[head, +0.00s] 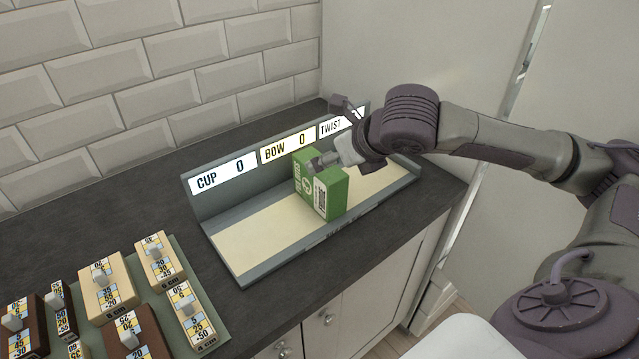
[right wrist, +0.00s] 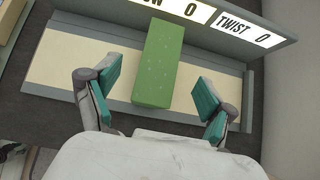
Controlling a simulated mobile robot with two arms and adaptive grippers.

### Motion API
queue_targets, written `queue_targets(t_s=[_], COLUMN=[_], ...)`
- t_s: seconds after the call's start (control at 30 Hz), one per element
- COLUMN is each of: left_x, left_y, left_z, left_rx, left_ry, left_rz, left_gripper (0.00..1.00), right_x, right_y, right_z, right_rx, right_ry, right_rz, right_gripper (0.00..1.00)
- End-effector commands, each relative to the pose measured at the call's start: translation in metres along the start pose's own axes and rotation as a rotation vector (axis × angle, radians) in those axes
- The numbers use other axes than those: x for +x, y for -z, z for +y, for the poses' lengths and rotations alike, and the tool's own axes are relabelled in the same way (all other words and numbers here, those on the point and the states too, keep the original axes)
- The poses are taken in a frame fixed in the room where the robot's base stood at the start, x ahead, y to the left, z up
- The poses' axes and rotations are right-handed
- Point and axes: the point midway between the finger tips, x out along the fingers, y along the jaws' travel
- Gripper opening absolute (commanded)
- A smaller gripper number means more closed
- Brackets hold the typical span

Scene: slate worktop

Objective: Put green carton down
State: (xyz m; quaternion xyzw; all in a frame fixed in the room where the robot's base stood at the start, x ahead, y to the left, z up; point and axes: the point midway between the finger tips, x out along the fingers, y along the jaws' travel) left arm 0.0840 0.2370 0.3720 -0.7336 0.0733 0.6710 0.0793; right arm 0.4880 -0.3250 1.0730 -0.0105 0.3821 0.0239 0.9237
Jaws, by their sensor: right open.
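The green carton (head: 322,188) stands upright on the cream surface of the grey tray (head: 243,280), below the BOW and TWIST signs. It also shows in the right wrist view (right wrist: 158,66), between the spread fingers and apart from both. My right gripper (right wrist: 152,98) is open with teal pads, and nothing is held in it. In the head view my right gripper (head: 322,162) is at the carton's upper part, coming in from the right. My left gripper is not in view.
A CUP sign (head: 222,176) is on the tray's back panel, with bare cream surface in front of it. A green mat (head: 205,300) with several knobbed blocks lies at the lower left. The worktop's front edge (head: 395,235) runs close to the tray.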

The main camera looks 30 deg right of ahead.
Motion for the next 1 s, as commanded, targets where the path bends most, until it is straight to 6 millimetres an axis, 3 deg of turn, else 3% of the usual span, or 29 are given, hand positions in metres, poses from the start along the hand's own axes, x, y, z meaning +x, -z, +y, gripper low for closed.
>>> queue_targets(t_s=[0.1, 0.3, 0.57, 1.0], left_x=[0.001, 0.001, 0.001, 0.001], left_y=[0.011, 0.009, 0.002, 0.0], left_z=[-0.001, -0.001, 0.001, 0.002], left_rx=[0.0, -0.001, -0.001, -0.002], left_ry=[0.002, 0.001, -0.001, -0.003], left_rz=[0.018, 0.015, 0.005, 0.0], left_gripper=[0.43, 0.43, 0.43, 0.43], right_x=[0.019, 0.043, 0.046, 0.046], right_y=[0.004, 0.005, 0.005, 0.005], right_z=[0.0, -0.001, -0.001, -0.001], right_rx=[0.002, 0.001, 0.0, 0.0], right_ry=[-0.003, -0.003, -0.001, -0.001], right_rz=[0.003, 0.002, 0.001, 0.001], right_gripper=[0.83, 0.83, 0.83, 0.13])
